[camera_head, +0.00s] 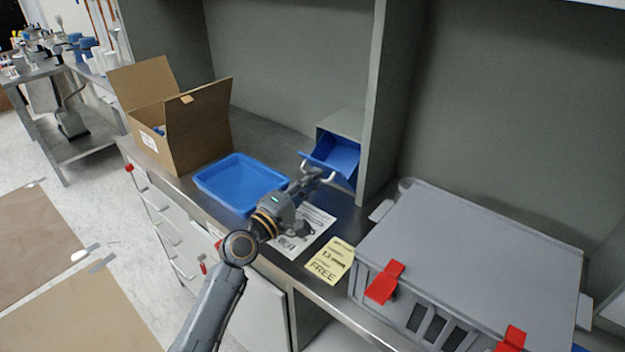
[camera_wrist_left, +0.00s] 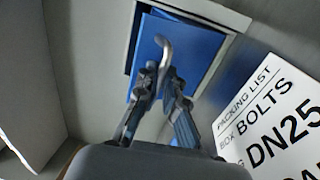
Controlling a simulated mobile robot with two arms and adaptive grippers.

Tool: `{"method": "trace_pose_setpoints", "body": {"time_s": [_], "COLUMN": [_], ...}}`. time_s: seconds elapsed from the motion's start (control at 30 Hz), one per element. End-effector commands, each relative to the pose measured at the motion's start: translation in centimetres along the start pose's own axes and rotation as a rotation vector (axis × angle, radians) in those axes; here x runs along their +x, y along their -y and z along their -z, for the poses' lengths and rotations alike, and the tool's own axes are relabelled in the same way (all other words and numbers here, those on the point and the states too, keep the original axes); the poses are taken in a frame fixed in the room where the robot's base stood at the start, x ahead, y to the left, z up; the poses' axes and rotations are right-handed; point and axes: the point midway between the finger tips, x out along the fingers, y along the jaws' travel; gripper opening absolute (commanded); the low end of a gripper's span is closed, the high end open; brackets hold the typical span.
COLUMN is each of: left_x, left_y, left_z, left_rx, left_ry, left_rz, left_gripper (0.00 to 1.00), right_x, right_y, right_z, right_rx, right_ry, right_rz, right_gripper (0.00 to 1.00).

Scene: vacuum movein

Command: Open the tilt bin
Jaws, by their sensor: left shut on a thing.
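The tilt bin (camera_head: 341,152) is a blue bin in a grey housing (camera_head: 345,122) against the divider wall at the back of the counter. Its front is tipped outward and its blue inside shows from above. My left gripper (camera_head: 316,176) reaches it from the front. In the left wrist view the blue bin (camera_wrist_left: 192,45) fills the top middle, with a pale curved handle (camera_wrist_left: 164,48) on its front. My left gripper (camera_wrist_left: 164,85) is shut on this handle; the fingers hide its lower part. My right gripper is not in view.
A blue tray (camera_head: 238,182) and an open cardboard box (camera_head: 178,118) stand left of the bin. A packing list (camera_head: 318,222) and a yellow note (camera_head: 330,262) lie in front. A large grey case (camera_head: 470,255) with red latches fills the right side.

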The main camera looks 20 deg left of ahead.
Motion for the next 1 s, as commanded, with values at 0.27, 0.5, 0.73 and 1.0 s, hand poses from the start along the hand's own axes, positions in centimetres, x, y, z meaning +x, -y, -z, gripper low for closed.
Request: {"method": "trace_pose_setpoints", "body": {"time_s": [0.27, 0.5, 0.73, 1.0], "left_x": [0.0, 0.0, -0.3, -4.8], "left_y": [0.3, 0.2, 0.1, 0.3], "left_z": [-0.1, -0.1, 0.0, 0.0], "left_rx": [-0.002, -0.002, 0.0, 0.001], "left_ry": [0.004, 0.002, 0.001, 0.001], "left_rz": [0.007, 0.004, 0.003, 0.008], "left_gripper": [0.0, 0.31, 0.31, 0.31], "right_x": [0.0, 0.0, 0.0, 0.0], "right_y": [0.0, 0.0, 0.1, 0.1], "right_z": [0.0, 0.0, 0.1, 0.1], "right_rx": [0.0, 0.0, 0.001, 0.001], "right_ry": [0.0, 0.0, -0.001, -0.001], "right_rz": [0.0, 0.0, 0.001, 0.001], "right_gripper": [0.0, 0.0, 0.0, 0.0]}}
